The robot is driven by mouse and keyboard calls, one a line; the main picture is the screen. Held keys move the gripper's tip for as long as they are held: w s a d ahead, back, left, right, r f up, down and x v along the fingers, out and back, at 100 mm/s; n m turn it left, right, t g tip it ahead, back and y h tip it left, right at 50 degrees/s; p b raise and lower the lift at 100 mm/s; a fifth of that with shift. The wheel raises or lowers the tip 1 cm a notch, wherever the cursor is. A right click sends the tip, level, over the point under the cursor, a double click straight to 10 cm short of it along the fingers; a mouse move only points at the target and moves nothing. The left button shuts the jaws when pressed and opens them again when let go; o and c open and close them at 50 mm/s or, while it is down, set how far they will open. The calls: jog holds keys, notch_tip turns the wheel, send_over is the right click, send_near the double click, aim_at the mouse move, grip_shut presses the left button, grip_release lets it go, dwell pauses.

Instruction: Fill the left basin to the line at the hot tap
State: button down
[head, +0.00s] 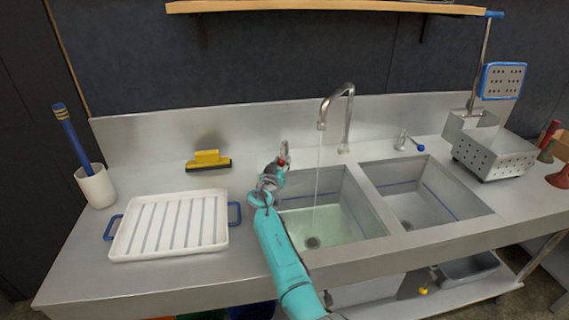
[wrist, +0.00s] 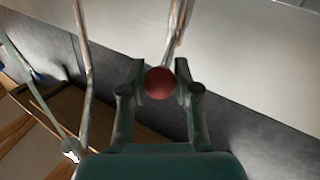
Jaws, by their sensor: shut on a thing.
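My gripper (head: 276,172) is at the back edge of the left basin, shut on the red knob (head: 282,161) of the hot tap lever. In the wrist view the red knob (wrist: 159,83) sits between the two fingers of my gripper (wrist: 159,80). The curved spout (head: 348,105) stands behind the basins, and a thin stream of water (head: 318,170) falls from it into the left basin (head: 362,195). Pale green water (head: 340,225) covers that basin's floor, with the drain visible through it. A blue line shows on the basin wall above the water. My arm hides the basin's left side.
The right basin (head: 415,205) looks empty and has a blue line. A blue-knobbed lever (head: 420,147) stands behind it. A white ribbed tray (head: 215,235), a yellow squeegee (head: 208,158) and a white cup (head: 97,188) are on the left. A perforated metal box (head: 490,155) is at right.

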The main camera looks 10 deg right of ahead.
jog(key=shift+f, duration=0.1)
jog(key=c, duration=0.8)
grip_release()
notch_tip(320, 180, up, 10)
jog(key=shift+r, duration=0.1)
